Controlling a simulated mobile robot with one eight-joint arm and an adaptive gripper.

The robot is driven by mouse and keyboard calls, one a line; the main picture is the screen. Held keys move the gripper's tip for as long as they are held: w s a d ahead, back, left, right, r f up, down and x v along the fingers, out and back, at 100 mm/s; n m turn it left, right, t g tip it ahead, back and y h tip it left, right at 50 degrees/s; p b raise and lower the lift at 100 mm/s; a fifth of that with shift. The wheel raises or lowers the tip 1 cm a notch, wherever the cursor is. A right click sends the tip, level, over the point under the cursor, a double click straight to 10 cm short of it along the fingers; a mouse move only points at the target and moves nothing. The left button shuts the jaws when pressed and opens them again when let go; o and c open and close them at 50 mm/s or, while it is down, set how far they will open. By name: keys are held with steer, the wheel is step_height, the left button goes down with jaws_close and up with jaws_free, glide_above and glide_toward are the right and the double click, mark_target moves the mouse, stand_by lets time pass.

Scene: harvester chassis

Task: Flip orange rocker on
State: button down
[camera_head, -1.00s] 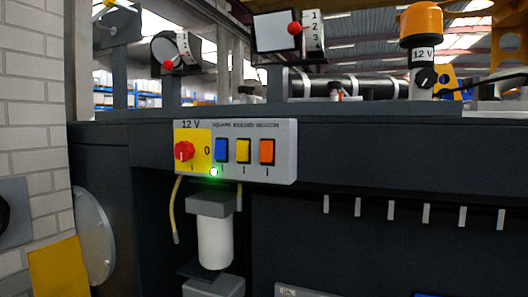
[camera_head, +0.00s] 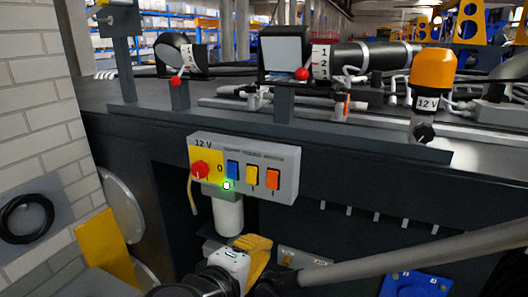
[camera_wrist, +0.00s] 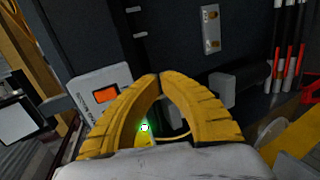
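The orange rocker (camera_head: 272,178) is the rightmost of three rockers on the grey 12 V switch panel (camera_head: 290,160), beside a yellow rocker (camera_head: 252,175) and a blue rocker (camera_head: 232,170). In the wrist view the orange rocker (camera_wrist: 106,95) shows left of my fingers, while the other rockers are hidden behind them. My gripper (camera_wrist: 157,77) has yellow ribbed fingers whose tips meet with nothing between them. In the head view my gripper (camera_head: 257,243) is below the panel, apart from it. I cannot tell which way the orange rocker is tipped.
A red rotary knob (camera_head: 200,170) sits at the panel's left, and a lit green-white indicator (camera_head: 227,185) at its lower edge. A white cylinder (camera_head: 228,215) hangs below the panel. An orange beacon (camera_head: 433,70) stands on the ledge at right. Space directly before the panel is clear.

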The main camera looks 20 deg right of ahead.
mark_target(268, 183)
steer(key=s+a+r+t+h+p, duration=0.1)
steer(key=a+r+p, duration=0.3)
steer(key=r, duration=0.6)
steer(key=shift+a+n+t, duration=0.4)
steer(key=shift+a+t, duration=0.25)
steer(key=shift+t, duration=0.25)
steer(key=p+x, duration=0.2)
steer(key=x, duration=1.2)
